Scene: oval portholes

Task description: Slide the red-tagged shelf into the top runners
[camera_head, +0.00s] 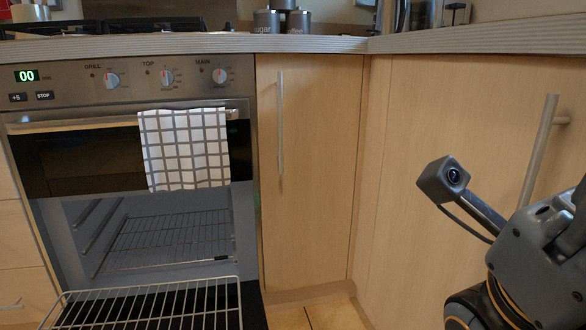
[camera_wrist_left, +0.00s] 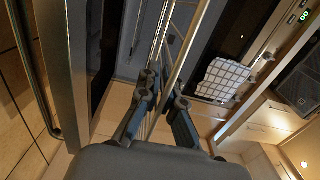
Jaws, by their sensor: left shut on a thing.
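A wire shelf (camera_head: 150,285) is at the bottom left of the head view, in front of the open oven cavity (camera_head: 218,222). Its near part is cut off by the picture edge. No red tag shows on it. In the left wrist view my left gripper (camera_wrist_left: 165,103) is shut on the wire shelf (camera_wrist_left: 187,48), whose bars run away from between the fingers. Side runners (camera_head: 100,228) show on the cavity's left wall. Another wire rack (camera_head: 175,240) lies inside, lower in the cavity. My right gripper is out of view; only part of that arm shows at the right.
A dark panel with a handle (camera_head: 75,124) and a checked towel (camera_head: 185,150) hang above the opening. Cupboard doors with bar handles (camera_head: 280,120) stand to the right. A worktop (camera_head: 310,44) runs above, with canisters (camera_head: 267,20) on it. Floor shows at the bottom middle.

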